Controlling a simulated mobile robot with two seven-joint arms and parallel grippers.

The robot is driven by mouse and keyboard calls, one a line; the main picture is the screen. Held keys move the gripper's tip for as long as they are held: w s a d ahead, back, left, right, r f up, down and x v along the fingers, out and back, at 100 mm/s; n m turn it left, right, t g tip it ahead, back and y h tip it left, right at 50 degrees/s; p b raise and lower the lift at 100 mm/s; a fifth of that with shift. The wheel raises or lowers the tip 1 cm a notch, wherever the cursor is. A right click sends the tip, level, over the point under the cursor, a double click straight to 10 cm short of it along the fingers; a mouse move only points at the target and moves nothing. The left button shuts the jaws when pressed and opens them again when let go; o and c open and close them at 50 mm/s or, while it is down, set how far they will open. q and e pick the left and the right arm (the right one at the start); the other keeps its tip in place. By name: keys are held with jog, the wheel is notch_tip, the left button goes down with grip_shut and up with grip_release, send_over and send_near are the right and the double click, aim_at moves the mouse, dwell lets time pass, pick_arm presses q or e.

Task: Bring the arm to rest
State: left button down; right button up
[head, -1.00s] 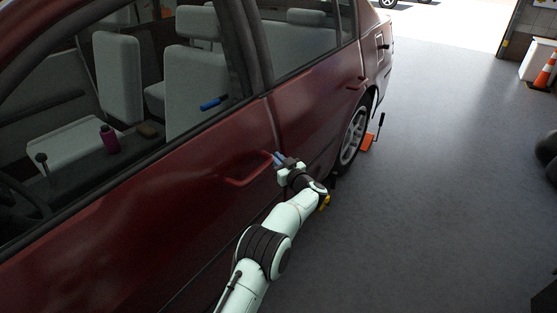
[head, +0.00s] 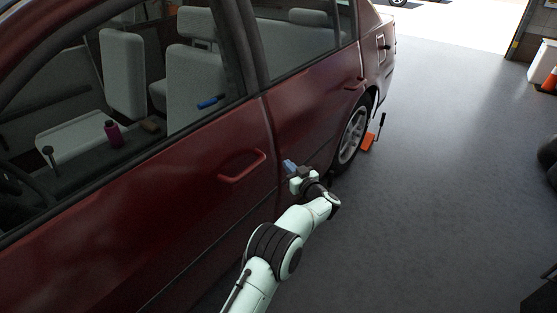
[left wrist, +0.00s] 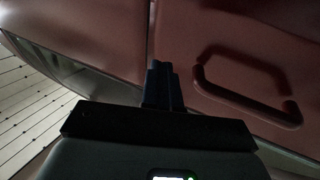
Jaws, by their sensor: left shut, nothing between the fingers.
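My left gripper (head: 290,166) is shut and empty, with its blue fingertips together. It is in front of the dark red car (head: 190,180), just right of the front door handle (head: 242,165) in the head view and apart from it. In the left wrist view the shut fingers (left wrist: 161,82) point toward the car's side, with the door handle (left wrist: 246,88) to their right. I cannot tell how small the gap to the door panel is. My left arm reaches up from the bottom of the head view. My right gripper does not show.
An orange jack (head: 369,141) with a dark upright handle stands by the car's rear wheel (head: 351,136). The grey floor (head: 440,170) right of the car is mostly clear. A white bin (head: 543,62) and an orange cone (head: 551,80) stand at the far right.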

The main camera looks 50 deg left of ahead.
pick_arm(q)
jog(key=shift+w+d+f+p, duration=0.15)
jog(key=shift+w+d, duration=0.25)
jog(key=shift+d, duration=0.95)
jog(key=shift+w+d+r+p, duration=0.15)
jog(key=shift+w+d, duration=0.2)
jog(key=shift+d, duration=0.95)
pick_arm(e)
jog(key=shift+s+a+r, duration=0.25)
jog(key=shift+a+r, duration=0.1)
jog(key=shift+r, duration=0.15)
pick_arm(q)
jog(key=shift+f, duration=0.15)
